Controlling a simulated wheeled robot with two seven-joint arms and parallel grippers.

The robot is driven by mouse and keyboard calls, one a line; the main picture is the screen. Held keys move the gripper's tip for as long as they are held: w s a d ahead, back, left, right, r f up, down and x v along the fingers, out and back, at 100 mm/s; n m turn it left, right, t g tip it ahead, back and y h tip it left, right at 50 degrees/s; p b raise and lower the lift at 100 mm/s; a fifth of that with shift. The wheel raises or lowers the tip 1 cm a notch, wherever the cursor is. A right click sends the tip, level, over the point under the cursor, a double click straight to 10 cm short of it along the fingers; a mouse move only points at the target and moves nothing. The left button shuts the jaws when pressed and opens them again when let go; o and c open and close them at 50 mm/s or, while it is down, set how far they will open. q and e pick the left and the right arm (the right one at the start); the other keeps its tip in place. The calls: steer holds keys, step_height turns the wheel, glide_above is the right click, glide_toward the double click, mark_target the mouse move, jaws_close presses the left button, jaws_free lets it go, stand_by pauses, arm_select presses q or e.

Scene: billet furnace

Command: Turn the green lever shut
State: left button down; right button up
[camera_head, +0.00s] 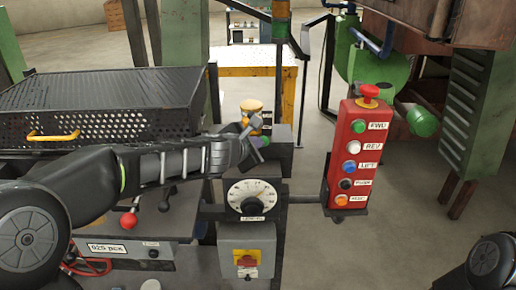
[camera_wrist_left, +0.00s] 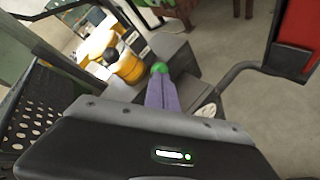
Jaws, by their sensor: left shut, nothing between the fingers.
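The green lever's round knob (camera_wrist_left: 159,68) shows in the left wrist view right at the tips of my left gripper (camera_wrist_left: 161,82). The fingers are together and empty, and the knob is just beyond them; whether they touch it I cannot tell. In the head view my left gripper (camera_head: 254,138) reaches in from the left over a dark box, and a bit of the green knob (camera_head: 264,141) shows beside the fingers. The lever's shaft and its angle are hidden. My right gripper is out of view.
A white dial (camera_head: 253,200) and a grey switch box (camera_head: 247,250) are below the gripper. A red button panel (camera_head: 349,155) stands to the right. A perforated black box (camera_head: 95,105) is at the left. A yellow cylinder (camera_wrist_left: 128,68) is near the lever. Floor is open at right.

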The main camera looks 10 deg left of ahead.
arm_select(q)
steer(key=shift+w+f, duration=0.2)
steer(key=shift+w, duration=0.35)
steer(key=shift+d, duration=0.1)
steer(key=shift+d+p, duration=0.15)
steer(key=shift+p, duration=0.2)
